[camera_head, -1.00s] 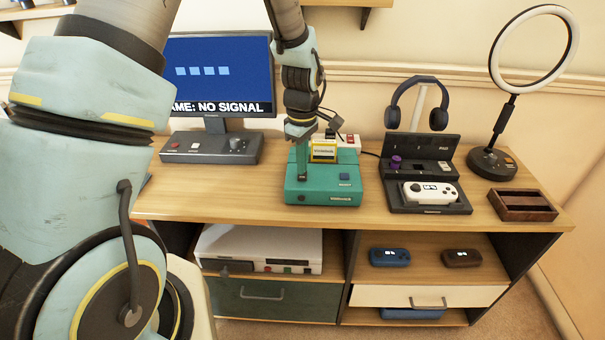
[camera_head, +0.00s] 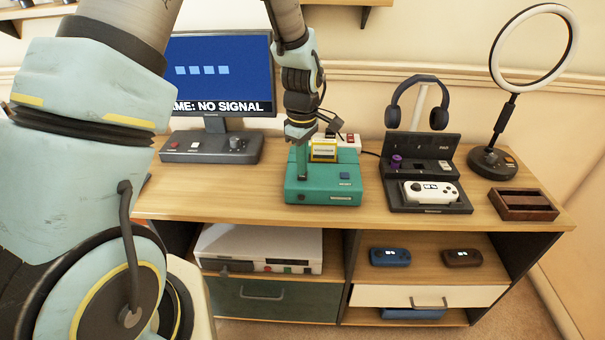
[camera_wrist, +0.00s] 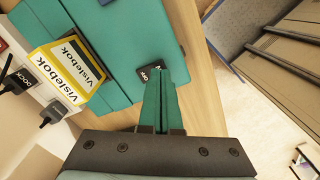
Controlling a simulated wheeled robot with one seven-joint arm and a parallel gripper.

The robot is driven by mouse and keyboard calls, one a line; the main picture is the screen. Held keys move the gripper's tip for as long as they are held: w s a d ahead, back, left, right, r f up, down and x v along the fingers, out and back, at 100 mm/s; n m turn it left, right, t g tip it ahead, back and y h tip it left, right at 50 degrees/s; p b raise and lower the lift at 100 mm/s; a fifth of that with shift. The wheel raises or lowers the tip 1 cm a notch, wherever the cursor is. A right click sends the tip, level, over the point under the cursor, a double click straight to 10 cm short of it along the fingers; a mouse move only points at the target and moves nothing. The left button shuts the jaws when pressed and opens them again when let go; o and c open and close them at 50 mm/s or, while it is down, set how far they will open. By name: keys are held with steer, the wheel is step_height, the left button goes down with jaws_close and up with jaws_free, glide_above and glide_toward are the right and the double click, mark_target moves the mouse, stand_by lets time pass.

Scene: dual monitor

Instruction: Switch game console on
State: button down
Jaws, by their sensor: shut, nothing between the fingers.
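A teal game console (camera_head: 325,190) sits on the desk with a yellow-labelled cartridge (camera_head: 324,150) standing in its top. A blue square button (camera_head: 344,175) shows on its right side. My gripper (camera_head: 303,178) is shut, pointing down at the console's left side. In the wrist view my fingertips (camera_wrist: 160,73) are together and overlap a small dark square (camera_wrist: 149,71) with white lettering, near the console's edge. I cannot tell whether they touch it or if it is pressed. The monitor (camera_head: 222,80) shows a blue screen reading "NO SIGNAL", partly hidden by my arm.
A grey control box (camera_head: 210,148) stands left of the console. A dark stand with a white handheld (camera_head: 430,192), headphones (camera_head: 418,100), a ring light (camera_head: 508,90) and a wooden tray (camera_head: 523,205) are to the right. A white console (camera_head: 260,247) is on the shelf below.

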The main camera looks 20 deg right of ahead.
steer(key=shift+f+b, duration=0.4)
steer(key=shift+f, duration=0.25)
stand_by(0.3)
steer(key=shift+r+p, duration=2.7)
steer(key=shift+r, duration=0.85)
steer(key=w+a+r+m, duration=0.15)
steer(key=a+r, duration=0.25)
steer(key=a, duration=0.4)
steer(key=w+a+r+m, duration=0.1)
steer(key=a+r+m, duration=0.15)
steer(key=a, duration=0.55)
steer(key=s+a+r+m, duration=0.2)
steer(key=s+a, duration=0.1)
steer(key=a, duration=0.4)
steer(key=s+a+r+m+t, duration=0.1)
steer(key=s+a+r+m, duration=0.1)
steer(key=a, duration=0.5)
steer(key=shift+s+r+t, duration=0.3)
steer(key=shift+s+r, duration=0.05)
steer(key=shift+s, duration=0.4)
